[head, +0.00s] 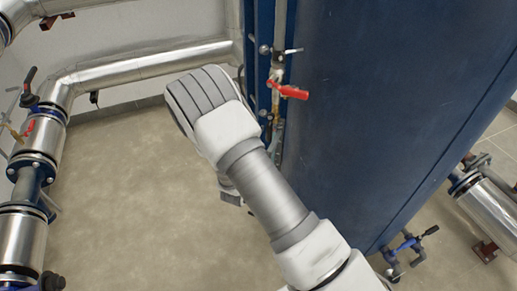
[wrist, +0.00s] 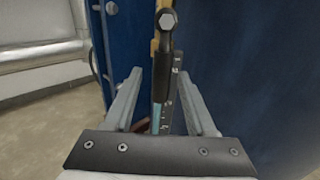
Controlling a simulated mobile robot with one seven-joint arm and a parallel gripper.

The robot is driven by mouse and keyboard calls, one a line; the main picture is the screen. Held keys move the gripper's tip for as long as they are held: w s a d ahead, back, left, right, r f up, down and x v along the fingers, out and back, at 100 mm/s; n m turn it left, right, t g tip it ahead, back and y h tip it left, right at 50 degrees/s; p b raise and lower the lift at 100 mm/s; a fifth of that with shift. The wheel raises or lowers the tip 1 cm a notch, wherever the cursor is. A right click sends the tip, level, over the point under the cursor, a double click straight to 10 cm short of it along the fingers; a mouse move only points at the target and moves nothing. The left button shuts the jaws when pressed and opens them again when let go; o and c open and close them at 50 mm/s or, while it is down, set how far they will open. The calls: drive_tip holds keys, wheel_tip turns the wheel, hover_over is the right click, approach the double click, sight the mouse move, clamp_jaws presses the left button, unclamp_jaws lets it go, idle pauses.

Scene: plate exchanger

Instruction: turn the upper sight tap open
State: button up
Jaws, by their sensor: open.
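A narrow upright sight gauge (head: 278,118) runs up the edge of the blue exchanger in the head view. A red-handled tap (head: 289,91) sits on it, with a small metal lever (head: 292,51) above. In the wrist view, a black lever or grip (wrist: 165,62) with a hex bolt head (wrist: 168,19) stands before the scale strip (wrist: 171,95) and a bluish tube (wrist: 157,117). I cannot tell which tap it belongs to. My gripper (wrist: 158,74) is open, its fingers either side of this line and apparently not closed on it. My arm hides the gripper in the head view.
The blue exchanger body (head: 400,90) fills the right side, close to my arm. Silver insulated pipes (head: 140,66) run along the back wall, with valves (head: 32,100) at the left. Open floor (head: 130,190) lies left of my arm.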

drive_tip(key=p+v, duration=0.3)
drive_tip(key=v, duration=1.3)
drive_tip(key=shift+s+a, duration=0.15)
drive_tip(key=shift+s, duration=0.2)
